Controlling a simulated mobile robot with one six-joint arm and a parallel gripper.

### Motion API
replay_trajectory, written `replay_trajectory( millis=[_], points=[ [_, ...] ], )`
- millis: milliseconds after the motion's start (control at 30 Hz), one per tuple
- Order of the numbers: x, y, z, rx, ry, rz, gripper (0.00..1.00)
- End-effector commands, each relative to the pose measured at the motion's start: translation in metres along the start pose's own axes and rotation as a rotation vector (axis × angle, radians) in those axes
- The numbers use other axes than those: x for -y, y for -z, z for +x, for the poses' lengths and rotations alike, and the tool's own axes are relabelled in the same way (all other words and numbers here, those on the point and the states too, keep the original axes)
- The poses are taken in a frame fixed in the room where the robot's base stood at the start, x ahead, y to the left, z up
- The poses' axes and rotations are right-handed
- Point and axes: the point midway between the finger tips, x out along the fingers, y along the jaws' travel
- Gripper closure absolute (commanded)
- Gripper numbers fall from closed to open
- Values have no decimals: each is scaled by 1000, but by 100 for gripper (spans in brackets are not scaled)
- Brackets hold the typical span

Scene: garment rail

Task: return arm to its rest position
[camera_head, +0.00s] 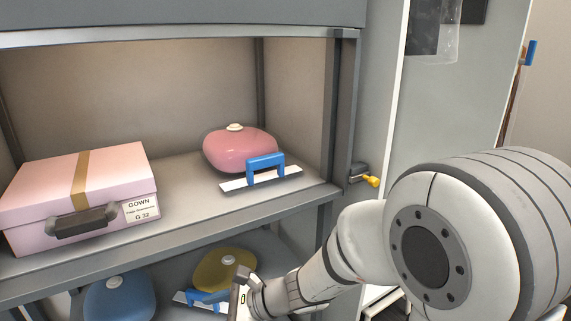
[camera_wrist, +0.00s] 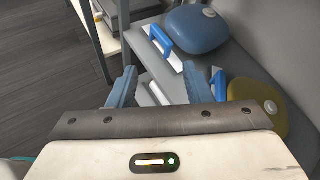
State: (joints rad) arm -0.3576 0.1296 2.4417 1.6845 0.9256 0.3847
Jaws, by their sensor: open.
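My arm reaches in from the right of the head view and bends down to the lower shelf. My gripper (camera_head: 222,296) is low in front of the yellow rounded object there. In the wrist view my gripper (camera_wrist: 159,85) shows two blue fingers spread apart, with no object held between them. Beyond the fingers lie a white strip with a blue handle (camera_wrist: 160,40) and a blue rounded object (camera_wrist: 196,28). The yellow object (camera_wrist: 262,105) is at the right, partly cut off by my wrist. Another blue handle (camera_wrist: 218,84) stands beside the right finger.
On the upper shelf (camera_head: 185,185) are a pink box labelled GOWN (camera_head: 80,190) and a pink rounded object (camera_head: 240,150) behind a blue handle (camera_head: 265,166). A yellow-tipped latch (camera_head: 368,179) projects from the right post. The shelf edge runs just above my gripper.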

Motion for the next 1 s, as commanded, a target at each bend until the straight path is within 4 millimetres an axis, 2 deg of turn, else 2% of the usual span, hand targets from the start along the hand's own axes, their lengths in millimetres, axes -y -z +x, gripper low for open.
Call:
replay_trajectory(
  millis=[33,167,267,400,467,600,800,900,1000],
  points=[
    [0,-11,-12,-12,-14,-48,55],
    [-7,-26,-41,-59,-73,-203,55],
    [-13,-40,-73,-116,-134,-364,55],
    [-22,-54,-132,-239,-251,-638,55],
    [-26,-58,-158,-301,-307,-752,55],
    [-29,-63,-224,-462,-453,-1000,55],
    [-28,-70,-313,-693,-678,-1262,55],
    [-27,-72,-344,-773,-767,-1334,55],
    [-27,-72,-363,-821,-824,-1372,55]
  ],
)
